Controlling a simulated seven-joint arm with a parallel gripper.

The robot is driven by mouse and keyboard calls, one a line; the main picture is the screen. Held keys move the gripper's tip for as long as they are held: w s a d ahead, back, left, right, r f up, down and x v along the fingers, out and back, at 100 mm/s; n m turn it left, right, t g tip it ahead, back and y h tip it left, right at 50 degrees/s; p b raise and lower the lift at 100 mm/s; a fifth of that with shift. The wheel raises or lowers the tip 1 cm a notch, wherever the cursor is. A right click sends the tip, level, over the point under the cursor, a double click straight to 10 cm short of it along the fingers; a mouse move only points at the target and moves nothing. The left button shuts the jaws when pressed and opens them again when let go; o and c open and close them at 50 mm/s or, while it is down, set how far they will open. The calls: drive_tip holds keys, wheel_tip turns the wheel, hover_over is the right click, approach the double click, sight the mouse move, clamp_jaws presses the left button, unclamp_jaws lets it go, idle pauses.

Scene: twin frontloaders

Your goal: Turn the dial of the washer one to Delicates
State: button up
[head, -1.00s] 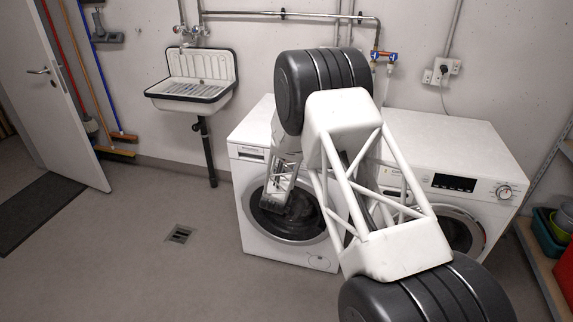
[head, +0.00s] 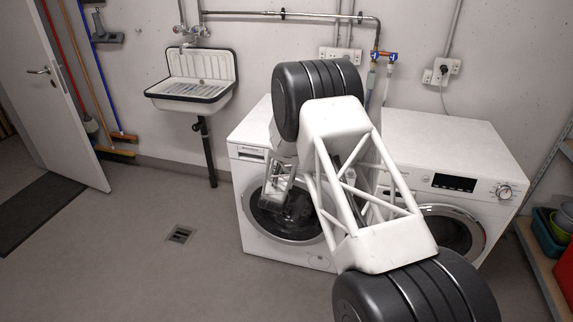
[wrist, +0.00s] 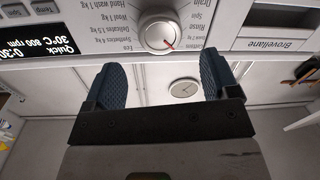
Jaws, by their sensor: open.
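The white dial (wrist: 158,30) shows upside down in the wrist view, with a red mark at its lower right edge. The dial shows beyond the gap between the fingertips, not held. In the head view my gripper is in front of the left washer (head: 246,178), and my arm hides that washer's dial. The right washer (head: 450,140) shows its own dial (head: 504,192).
In the wrist view a lit display (wrist: 38,50) reads Quick, 30°C, 800 rpm, and a drawer front (wrist: 272,40) lies right of the dial. A sink (head: 190,82) hangs on the back wall. Floor left of the washers is clear. Shelves (head: 555,250) stand at right.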

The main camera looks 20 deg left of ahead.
drive_tip(key=shift+w+a, duration=0.15)
drive_tip(key=shift+w, duration=2.65)
drive_tip(key=shift+c, duration=0.5)
drive_tip(key=c, duration=0.8)
